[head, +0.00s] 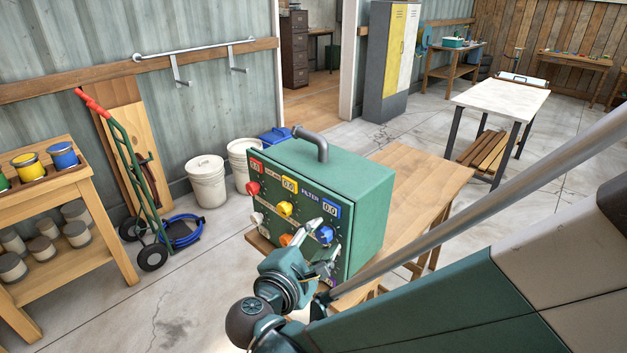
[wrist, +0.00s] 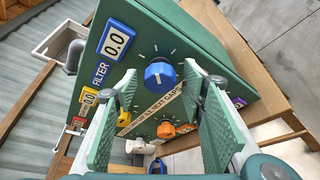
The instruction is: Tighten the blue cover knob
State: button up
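The blue knob (head: 324,234) sits on the front of a green box (head: 352,165), below a blue label reading 0.0. In the wrist view the blue knob (wrist: 160,75) has a white pointer mark and dial ticks around it. My gripper (head: 322,245) is at the box front, by the blue knob. In the wrist view my gripper (wrist: 160,80) has its two green fingers wide apart, one on each side of the knob. A gap shows between each finger and the knob; contact is not visible. The lower part of the box front is partly hidden by my gripper.
Red (head: 252,188), yellow (head: 285,208) and orange (head: 286,240) knobs share the box front. The box stands on a wooden table (head: 425,170). A grey pipe (head: 316,143) rises from its top. White buckets (head: 206,183) and a hand truck (head: 135,170) stand left on open floor.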

jog(key=shift+s, duration=0.1)
jog(key=v, duration=1.1)
jog(key=shift+s+a, duration=0.2)
jog(key=shift+s, duration=0.05)
dwell(0.5)
jog(key=shift+r, duration=0.15)
dwell(0.4)
jog(key=d+f+m+g+y, duration=0.1)
jog(key=d+f+m+g, duration=0.3)
jog(key=d, duration=0.5)
jog(key=d+f+m+g+y, duration=0.25)
jog(key=d+m, duration=0.25)
jog(key=d, duration=0.4)
jog(key=s+d+r+m+y+p, duration=0.1)
jog(key=s+d+r+m+y, duration=0.2)
jog(key=m, duration=0.7)
jog(key=shift+s+d+r, duration=0.95)
jog(key=shift+s+d, duration=0.3)
jog(key=shift+d, duration=0.2)
